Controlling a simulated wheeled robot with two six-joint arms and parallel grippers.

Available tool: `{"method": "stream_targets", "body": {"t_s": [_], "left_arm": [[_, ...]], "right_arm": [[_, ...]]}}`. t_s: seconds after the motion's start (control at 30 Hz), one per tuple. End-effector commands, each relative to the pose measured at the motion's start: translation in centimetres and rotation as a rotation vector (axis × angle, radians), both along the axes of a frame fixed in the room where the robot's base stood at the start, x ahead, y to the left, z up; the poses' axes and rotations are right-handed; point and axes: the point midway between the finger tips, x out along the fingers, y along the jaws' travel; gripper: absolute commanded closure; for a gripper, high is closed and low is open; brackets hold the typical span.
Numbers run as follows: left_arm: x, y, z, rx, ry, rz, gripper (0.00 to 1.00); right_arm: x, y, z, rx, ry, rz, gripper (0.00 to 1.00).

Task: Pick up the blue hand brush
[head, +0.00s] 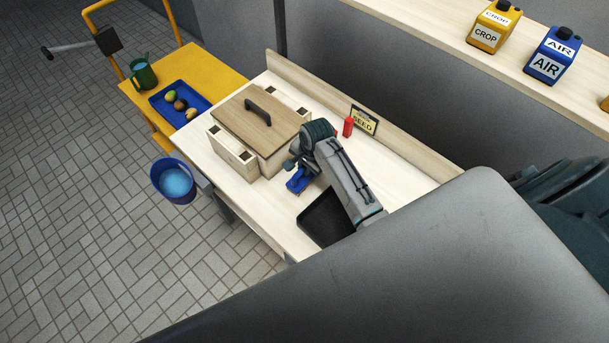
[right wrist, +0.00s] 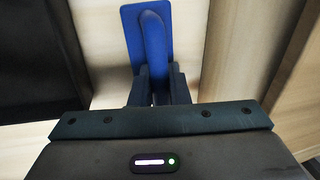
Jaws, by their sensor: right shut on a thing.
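The blue hand brush (head: 297,181) is by the table's middle in the head view, partly hidden by my right gripper (head: 292,168). In the right wrist view the brush (right wrist: 147,45) shows a flat blue head with a raised blue handle pointing toward me. My right gripper (right wrist: 156,88) is shut on the handle of the brush, with one dark finger on each side. I cannot tell whether the brush touches the table. My left gripper is not in view.
A black tray (head: 317,222) lies beside the brush on the pale table (head: 262,219). A lidded wooden box (head: 250,134) stands to the left. Red objects (head: 348,127) and a SEED sign (head: 364,119) are behind. A blue bucket (head: 174,181) hangs at the left edge.

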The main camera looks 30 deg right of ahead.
Motion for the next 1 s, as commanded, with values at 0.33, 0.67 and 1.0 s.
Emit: {"method": "stream_targets", "body": {"t_s": [0.33,0.67,1.0], "left_arm": [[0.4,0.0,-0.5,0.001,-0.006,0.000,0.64],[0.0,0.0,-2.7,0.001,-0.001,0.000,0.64],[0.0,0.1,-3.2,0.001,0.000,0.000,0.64]], "right_arm": [[0.1,0.0,1.2,0.000,-0.005,0.001,1.00],[0.1,0.0,7.5,-0.001,-0.006,0.000,1.00],[0.0,0.0,10.1,0.000,0.000,0.000,1.00]]}}
